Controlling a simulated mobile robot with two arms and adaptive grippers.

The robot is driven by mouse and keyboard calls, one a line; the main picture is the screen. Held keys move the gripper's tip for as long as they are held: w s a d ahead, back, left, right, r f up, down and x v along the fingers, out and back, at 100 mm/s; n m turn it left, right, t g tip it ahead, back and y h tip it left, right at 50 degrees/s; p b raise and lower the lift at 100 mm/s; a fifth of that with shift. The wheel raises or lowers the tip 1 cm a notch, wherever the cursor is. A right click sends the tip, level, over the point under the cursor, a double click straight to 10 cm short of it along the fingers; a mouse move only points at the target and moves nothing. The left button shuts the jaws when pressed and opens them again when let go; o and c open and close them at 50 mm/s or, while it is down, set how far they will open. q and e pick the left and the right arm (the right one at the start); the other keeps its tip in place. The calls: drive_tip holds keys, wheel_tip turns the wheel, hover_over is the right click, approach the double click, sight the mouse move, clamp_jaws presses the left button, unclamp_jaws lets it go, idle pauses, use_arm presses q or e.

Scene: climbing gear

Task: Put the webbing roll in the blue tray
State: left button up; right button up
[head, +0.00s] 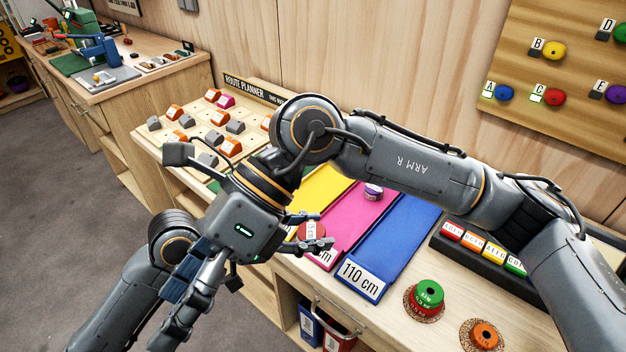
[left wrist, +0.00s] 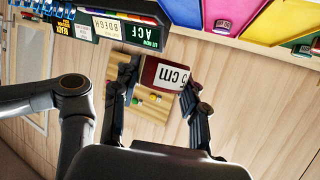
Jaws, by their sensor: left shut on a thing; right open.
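The webbing roll (head: 312,231) is red with a white label; in the left wrist view it also shows (left wrist: 149,72), its label ending in "5 cm". My left gripper (head: 318,233) is shut on it, near the front ends of the yellow and pink trays. The wrist view shows both fingers (left wrist: 158,92) against its sides. The blue tray (head: 398,235), labelled "110 cm", lies just to the right and looks empty where visible; my right arm hides its far end. My right gripper (head: 168,315) is open and empty at the lower left, in front of my left arm.
The pink tray (head: 345,228) holds a purple roll (head: 373,191); the yellow tray (head: 322,186) lies left of it. Right of the blue tray are a black rack (head: 470,258), a green-and-red spool (head: 427,296) and an orange spool (head: 485,334). A route planner board (head: 190,150) stands left.

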drive_tip(key=w+d+f+m+t+h, duration=0.2)
drive_tip(key=w+d+f+m+h, duration=0.15)
drive_tip(key=w, duration=0.25)
drive_tip(key=m+t+h, duration=0.3)
drive_tip(key=m+t, duration=0.5)
drive_tip(key=m, duration=0.3)
approach(308, 231)
drive_tip(key=f, duration=0.3)
drive_tip(key=w+f, duration=0.1)
drive_tip(key=f, duration=0.2)
drive_tip(key=a+f, duration=0.1)
drive_tip(key=f, duration=0.2)
drive_tip(key=shift+w, duration=0.25)
